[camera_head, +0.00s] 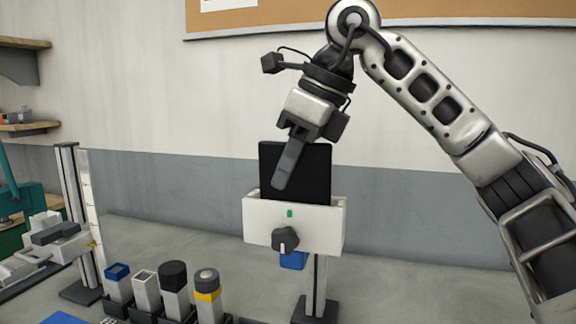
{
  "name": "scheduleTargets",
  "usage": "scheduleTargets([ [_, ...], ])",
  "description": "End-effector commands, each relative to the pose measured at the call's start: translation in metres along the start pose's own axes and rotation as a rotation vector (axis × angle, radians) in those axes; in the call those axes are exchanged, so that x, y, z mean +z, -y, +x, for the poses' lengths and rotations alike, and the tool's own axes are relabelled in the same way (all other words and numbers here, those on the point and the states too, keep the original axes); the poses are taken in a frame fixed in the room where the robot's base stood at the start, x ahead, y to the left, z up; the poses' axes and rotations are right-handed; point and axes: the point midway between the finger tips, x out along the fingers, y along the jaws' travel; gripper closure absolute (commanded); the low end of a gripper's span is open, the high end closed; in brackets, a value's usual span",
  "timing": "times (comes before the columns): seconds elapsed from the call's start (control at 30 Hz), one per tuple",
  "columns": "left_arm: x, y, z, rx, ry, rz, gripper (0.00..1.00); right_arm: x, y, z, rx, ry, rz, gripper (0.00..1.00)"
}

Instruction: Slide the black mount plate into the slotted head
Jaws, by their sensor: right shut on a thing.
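The black mount plate (313,166) stands upright at the top of the white slotted head (318,222). Its lower edge is hidden behind the head's front face, so it looks partly inside the slot; how deep I cannot tell. My right gripper (285,180) reaches down from above and is shut on the plate's left part, with a finger across its front face. The head has a dark knob and a small green mark on its front and sits on a dark post. My left gripper is not in view.
Several square holders with blue, white, black and yellow-banded tops (174,276) stand at the front left. A metal upright (73,205) and green machine (15,215) are at the left. The grey bench right of the head's post looks clear.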

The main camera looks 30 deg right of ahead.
Motion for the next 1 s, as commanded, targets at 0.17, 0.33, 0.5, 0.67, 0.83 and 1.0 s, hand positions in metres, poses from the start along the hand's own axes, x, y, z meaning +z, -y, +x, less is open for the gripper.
scheduleTargets([
  [0.17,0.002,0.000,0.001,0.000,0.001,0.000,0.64,-0.001,0.000,0.002,0.000,0.002,-0.001,1.00],
  [0.33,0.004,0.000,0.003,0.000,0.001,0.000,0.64,-0.002,0.000,0.005,0.000,0.002,0.000,1.00],
  [0.5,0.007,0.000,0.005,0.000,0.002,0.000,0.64,-0.004,0.000,0.009,0.000,0.002,0.000,1.00],
  [0.67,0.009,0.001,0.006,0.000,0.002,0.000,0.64,-0.005,0.000,0.011,0.000,0.002,0.000,1.00],
  [0.83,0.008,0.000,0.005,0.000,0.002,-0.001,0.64,-0.005,0.000,0.010,0.000,0.002,0.000,0.79],
  [1.0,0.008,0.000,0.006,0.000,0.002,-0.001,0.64,-0.005,0.000,0.011,0.000,-0.001,0.000,0.79],
])
